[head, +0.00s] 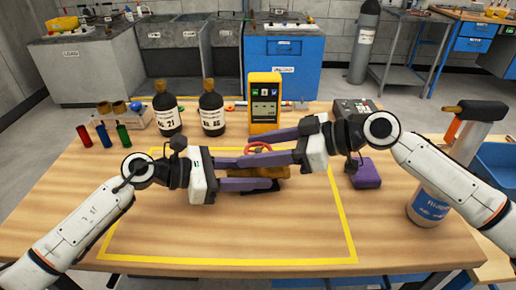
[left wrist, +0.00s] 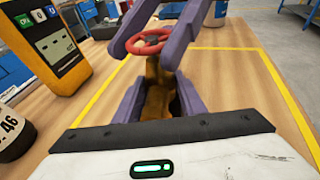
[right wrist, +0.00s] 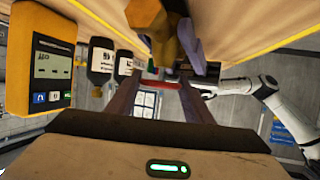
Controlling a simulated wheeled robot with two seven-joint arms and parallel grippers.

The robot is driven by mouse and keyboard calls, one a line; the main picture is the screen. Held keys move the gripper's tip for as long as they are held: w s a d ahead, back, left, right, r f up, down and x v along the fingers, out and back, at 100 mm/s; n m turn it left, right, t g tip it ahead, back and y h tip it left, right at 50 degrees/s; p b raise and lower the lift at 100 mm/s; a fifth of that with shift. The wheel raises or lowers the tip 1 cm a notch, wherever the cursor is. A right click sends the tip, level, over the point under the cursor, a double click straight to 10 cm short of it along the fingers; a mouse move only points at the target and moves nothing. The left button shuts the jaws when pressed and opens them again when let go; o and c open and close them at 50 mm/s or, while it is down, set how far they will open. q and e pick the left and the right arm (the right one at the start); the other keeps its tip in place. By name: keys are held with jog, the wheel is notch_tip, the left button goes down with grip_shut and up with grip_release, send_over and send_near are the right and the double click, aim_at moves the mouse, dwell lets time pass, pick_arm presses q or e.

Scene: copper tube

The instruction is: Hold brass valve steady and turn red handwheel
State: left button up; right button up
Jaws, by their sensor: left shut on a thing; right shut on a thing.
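My left gripper (head: 281,177) is shut on the valve body, one finger on each side. The red handwheel (head: 257,148) sits above the valve; it shows as a ring in the left wrist view (left wrist: 150,42) and edge-on in the right wrist view (right wrist: 160,84). My right gripper (head: 254,151) comes in from the right and is shut on the handwheel.
A yellow meter (head: 264,103) stands behind the valve, with two dark bottles (head: 166,110) to its left. A purple block (head: 366,173) lies to the right. The wood table inside the yellow tape outline (head: 235,261) is clear in front.

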pick_arm(q)
jog(key=shift+r, duration=0.1)
pick_arm(e)
jog(key=shift+d+f+n+g+y, duration=0.1)
jog(key=shift+n+g+y, duration=0.05)
jog(key=shift+n+g, duration=0.45)
jog(key=shift+f+n+g+y, duration=0.1)
jog(key=shift+n+g+y, duration=0.05)
jog(key=shift+n+g, duration=0.45)
jog(key=o, duration=0.9)
jog(key=shift+o, duration=0.7)
jog(key=shift+r, duration=0.1)
